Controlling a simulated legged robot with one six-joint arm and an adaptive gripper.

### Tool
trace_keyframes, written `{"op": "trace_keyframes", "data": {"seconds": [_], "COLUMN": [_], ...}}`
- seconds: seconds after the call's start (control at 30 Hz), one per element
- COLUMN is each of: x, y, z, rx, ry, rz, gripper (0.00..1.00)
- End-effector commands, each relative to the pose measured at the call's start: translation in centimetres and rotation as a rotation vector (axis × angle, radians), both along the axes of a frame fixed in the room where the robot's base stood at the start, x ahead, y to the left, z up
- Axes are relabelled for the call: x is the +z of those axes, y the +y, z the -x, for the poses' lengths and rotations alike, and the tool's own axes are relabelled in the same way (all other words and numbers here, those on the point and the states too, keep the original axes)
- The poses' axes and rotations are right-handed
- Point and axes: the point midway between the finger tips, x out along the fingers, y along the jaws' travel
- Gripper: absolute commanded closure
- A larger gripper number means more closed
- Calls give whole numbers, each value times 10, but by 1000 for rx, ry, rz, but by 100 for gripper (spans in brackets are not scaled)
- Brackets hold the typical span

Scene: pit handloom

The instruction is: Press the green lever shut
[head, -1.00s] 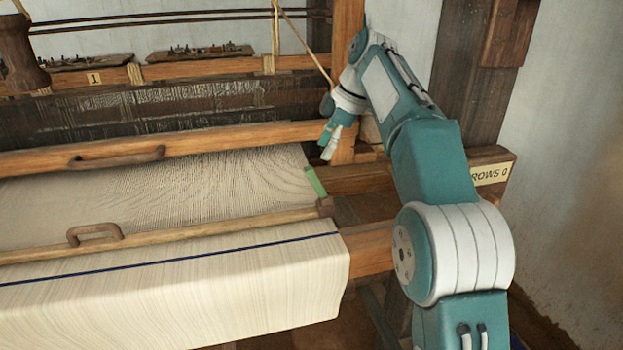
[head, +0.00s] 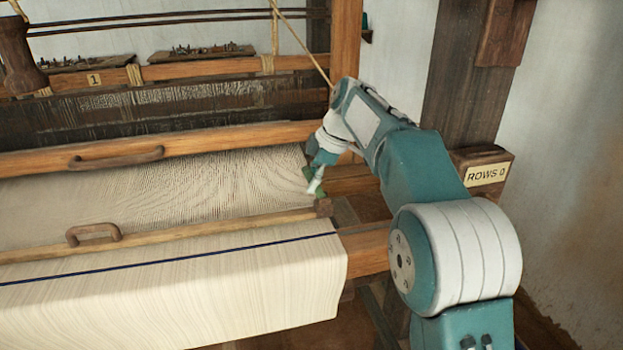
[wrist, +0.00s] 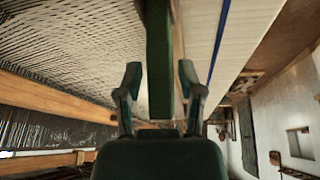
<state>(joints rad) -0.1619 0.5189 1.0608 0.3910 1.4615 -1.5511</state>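The green lever (head: 308,173) stands at the right end of the wooden bar along the front of the cloth, partly hidden by my gripper in the head view. In the wrist view the green lever (wrist: 160,50) runs down the middle of the picture. My gripper (head: 315,187) is at the lever in the head view. In the wrist view my gripper (wrist: 160,76) has its two fingers apart, one on each side of the lever, with a visible gap on both sides. Whether any part touches the lever cannot be told.
The woven cloth (head: 170,285) with a blue stripe hangs over the front. Two wooden handles sit on the bars at left, the nearer one (head: 93,234) on the front bar. A thick post (head: 345,45) and a "ROWS 0" block (head: 485,173) stand on the right.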

Motion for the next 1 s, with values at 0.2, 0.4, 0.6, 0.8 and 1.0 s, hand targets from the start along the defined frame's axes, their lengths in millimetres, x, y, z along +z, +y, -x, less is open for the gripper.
{"op": "trace_keyframes", "data": {"seconds": [0.2,0.4,0.6,0.8,1.0], "x": [-1,-1,-4,-9,-17], "y": [2,4,9,17,26], "z": [0,0,2,4,7], "rx": [0,1,4,7,9], "ry": [1,-1,-19,-54,-106], "rz": [2,13,75,208,385], "gripper": [100,100,100,100,100]}}
